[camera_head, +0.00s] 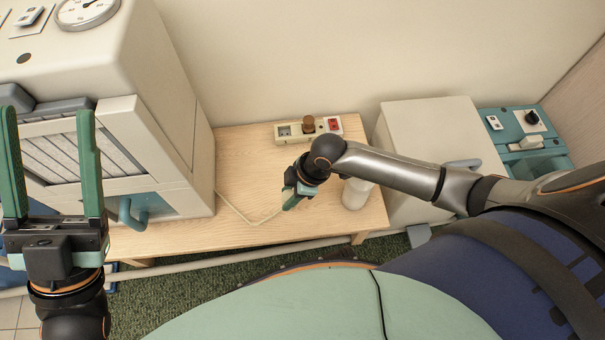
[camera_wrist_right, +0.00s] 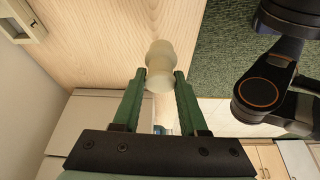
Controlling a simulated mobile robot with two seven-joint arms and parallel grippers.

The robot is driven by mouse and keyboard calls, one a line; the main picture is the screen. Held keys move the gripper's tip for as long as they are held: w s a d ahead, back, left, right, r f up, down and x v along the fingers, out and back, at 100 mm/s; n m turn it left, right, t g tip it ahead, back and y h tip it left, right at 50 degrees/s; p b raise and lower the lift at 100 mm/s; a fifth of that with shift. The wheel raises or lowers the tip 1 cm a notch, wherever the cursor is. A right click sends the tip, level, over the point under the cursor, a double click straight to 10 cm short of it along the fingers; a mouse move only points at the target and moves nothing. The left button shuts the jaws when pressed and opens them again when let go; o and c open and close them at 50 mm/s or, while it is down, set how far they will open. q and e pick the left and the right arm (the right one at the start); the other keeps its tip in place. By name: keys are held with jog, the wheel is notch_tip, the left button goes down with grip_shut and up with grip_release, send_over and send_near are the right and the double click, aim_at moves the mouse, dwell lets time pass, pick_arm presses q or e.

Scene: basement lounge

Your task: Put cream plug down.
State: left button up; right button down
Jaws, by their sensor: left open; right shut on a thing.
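The cream plug (camera_wrist_right: 160,64) sits between the green fingertips of my right gripper (camera_wrist_right: 160,74) in the right wrist view, with the wooden tabletop behind it. The gripper is shut on it. In the head view this right gripper (camera_head: 291,199) points down over the table, and its own parts hide the plug. A thin cream cord (camera_head: 236,211) runs across the tabletop from the left appliance towards this gripper. I cannot tell whether the plug touches the table. My left gripper (camera_head: 47,112) is open and empty in front of the left appliance.
The wooden table (camera_head: 240,150) has bare room left of my right gripper. A power strip (camera_head: 293,133) with a brown plug and red switch lies along the wall. A white bottle (camera_head: 356,194) stands just right of the gripper. Appliances stand left (camera_head: 160,90) and right (camera_head: 425,125).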

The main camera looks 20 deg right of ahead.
pick_arm(q)
notch_tip(320, 180, down, 4)
jog(key=b, duration=0.3)
jog(key=shift+w+d+n, duration=0.1)
jog(key=shift+d+n, duration=0.05)
jog(key=shift+n, duration=0.25)
pick_arm(e)
notch_tip(320, 180, down, 7)
jog(key=shift+f, duration=0.15)
jog(key=shift+f, duration=0.2)
jog(key=shift+c, duration=2.2)
grip_release()
pick_arm(q)
jog(key=shift+m, duration=0.5)
jog(key=shift+a+r+p, duration=0.15)
jog(key=shift+r+p, duration=1.25)
jog(key=shift+a+r+p, duration=0.1)
jog(key=shift+r+p, duration=1.3)
pick_arm(e)
jog(key=v, duration=1.2)
jog(key=shift+r, duration=0.2)
jog(key=shift+o, duration=0.3)
